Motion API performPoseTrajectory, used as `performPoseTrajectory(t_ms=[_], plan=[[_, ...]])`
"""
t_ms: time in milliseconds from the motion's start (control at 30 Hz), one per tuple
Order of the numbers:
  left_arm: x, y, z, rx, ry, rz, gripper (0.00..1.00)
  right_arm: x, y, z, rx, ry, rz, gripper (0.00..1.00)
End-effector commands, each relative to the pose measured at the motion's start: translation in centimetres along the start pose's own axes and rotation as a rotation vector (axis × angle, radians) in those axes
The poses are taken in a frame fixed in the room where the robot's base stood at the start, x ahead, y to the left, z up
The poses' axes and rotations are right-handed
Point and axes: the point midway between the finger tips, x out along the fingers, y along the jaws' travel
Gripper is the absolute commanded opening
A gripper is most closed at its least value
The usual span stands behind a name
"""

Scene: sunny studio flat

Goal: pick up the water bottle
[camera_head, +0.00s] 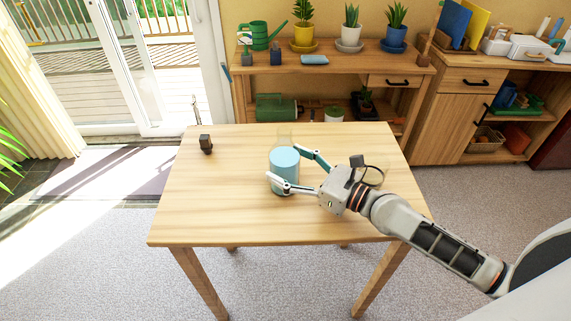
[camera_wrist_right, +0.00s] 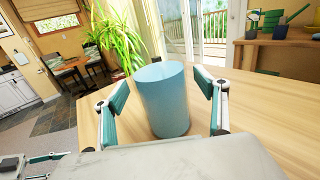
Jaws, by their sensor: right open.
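The water bottle (camera_head: 284,172) stands upright on the wooden table, with a light blue body and a clear upper part. My right gripper (camera_head: 287,167) reaches in from the right and is open, one finger on each side of the bottle. In the right wrist view the blue bottle (camera_wrist_right: 166,104) stands between the two teal finger pads of the right gripper (camera_wrist_right: 162,92), with a gap visible on both sides. What looks like part of my left gripper (camera_wrist_right: 40,160) shows at the lower left edge of that view; its opening is unclear.
A small dark object (camera_head: 206,144) stands on the table (camera_head: 200,215) at the back left. The table's left and front areas are bare. A shelf unit (camera_head: 340,73) with plants and a green watering can (camera_head: 261,35) stands behind. A round outline beside my right wrist is unclear.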

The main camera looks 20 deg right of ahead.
Motion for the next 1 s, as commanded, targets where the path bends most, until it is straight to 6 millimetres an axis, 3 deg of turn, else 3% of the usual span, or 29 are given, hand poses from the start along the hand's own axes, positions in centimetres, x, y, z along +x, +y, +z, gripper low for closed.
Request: performPoseTrajectory(t_ms=[133,400,667,1000], plan=[[-0.06,0.04,-0.14,-0.002,0.001,0.001,0.40,1.28,-0.06,-0.06,0.001,0.000,-0.001,0.72],[-0.04,0.08,-0.02,-0.003,0.000,0.001,0.40,1.43,-0.05,-0.19,0.000,0.002,0.000,0.72],[-0.04,0.08,0.00,-0.002,0.000,0.001,0.40,1.41,-0.06,-0.17,0.000,0.002,0.000,0.05],[-0.24,-0.06,-0.53,-0.001,0.004,0.000,0.40,1.46,-0.11,0.75,-0.001,-0.006,-0.001,0.04]])
